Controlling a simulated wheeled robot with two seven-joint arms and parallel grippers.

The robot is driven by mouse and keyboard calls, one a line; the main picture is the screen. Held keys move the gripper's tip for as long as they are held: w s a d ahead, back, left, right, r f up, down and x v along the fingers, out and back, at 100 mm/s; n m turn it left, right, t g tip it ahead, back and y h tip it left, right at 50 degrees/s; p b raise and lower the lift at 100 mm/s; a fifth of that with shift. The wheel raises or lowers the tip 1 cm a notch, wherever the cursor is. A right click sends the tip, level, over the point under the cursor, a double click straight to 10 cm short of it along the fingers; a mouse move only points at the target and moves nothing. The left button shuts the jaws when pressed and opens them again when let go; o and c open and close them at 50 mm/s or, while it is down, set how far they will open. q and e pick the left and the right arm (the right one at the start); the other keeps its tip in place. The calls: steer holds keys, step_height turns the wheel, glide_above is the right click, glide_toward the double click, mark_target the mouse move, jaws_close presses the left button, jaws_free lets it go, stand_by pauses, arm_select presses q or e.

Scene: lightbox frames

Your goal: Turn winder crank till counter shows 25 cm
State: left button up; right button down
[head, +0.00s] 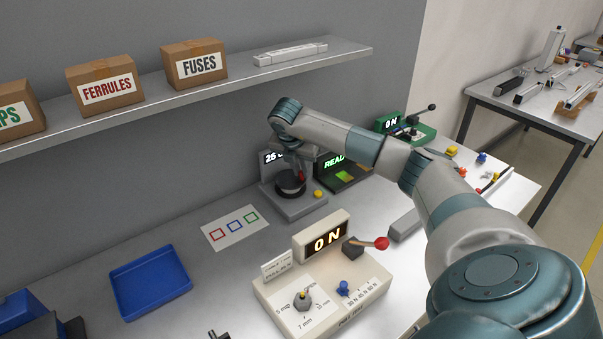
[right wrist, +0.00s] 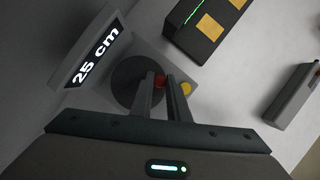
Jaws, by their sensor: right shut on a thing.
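The winder (head: 305,208) stands on the bench near the back wall, with a dark round drum (head: 290,184). Its counter (head: 270,158) is partly covered by my arm in the head view; in the right wrist view the counter (right wrist: 97,56) reads "25 cm". My right gripper (right wrist: 160,77) is shut on the red crank knob (right wrist: 159,83), over the drum's edge. In the head view the right gripper (head: 301,174) hangs over the winder and hides part of it. Small dark tips at the bottom edge may be my left gripper (head: 218,335); its jaws are unclear.
A dark box with a green display (head: 344,173) stands close right of the winder. A cream device (head: 325,290) reading "ON" with a red-knobbed lever is in front. A blue tray (head: 150,305) and a card with coloured squares (head: 235,228) lie left. A shelf (head: 230,84) hangs above.

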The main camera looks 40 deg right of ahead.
steer(key=shift+a+m, duration=0.15)
steer(key=shift+m, duration=0.35)
steer(key=c, duration=1.7)
jaws_free()
steer(key=shift+s, duration=0.1)
